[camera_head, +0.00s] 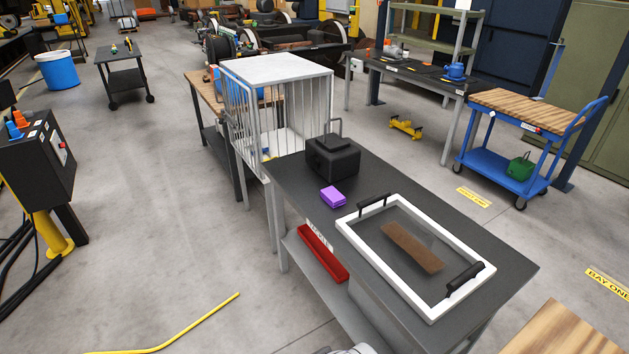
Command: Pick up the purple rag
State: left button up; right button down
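The purple rag (333,197) looks like a small folded block. It lies on the dark top of the workbench (290,180), near the bench's left edge. It sits in front of a black box-shaped device (333,158) and to the left of a white-framed tray (362,247). Nothing covers the rag. Neither of my grippers shows in the view.
The tray has black handles and holds a brown strip (411,246). A red bin (322,254) sits on the lower shelf. A white barred cage (279,68) stands behind the bench. A wooden surface (567,335) is at bottom right. The floor to the left is mostly clear.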

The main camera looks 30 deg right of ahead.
aim_at(329, 195)
jog(key=i+z, duration=0.3)
jog(key=i, duration=0.15)
jog(key=i+j+z, duration=0.1)
jog(key=i+z, duration=0.2)
jog(key=i, duration=0.15)
jog(key=i+j+z, duration=0.3)
jog(key=i, duration=0.15)
jog(key=i+l+z, duration=0.2)
jog(key=z, duration=0.3)
jog(key=i+z, duration=0.75)
jog(key=z, duration=0.2)
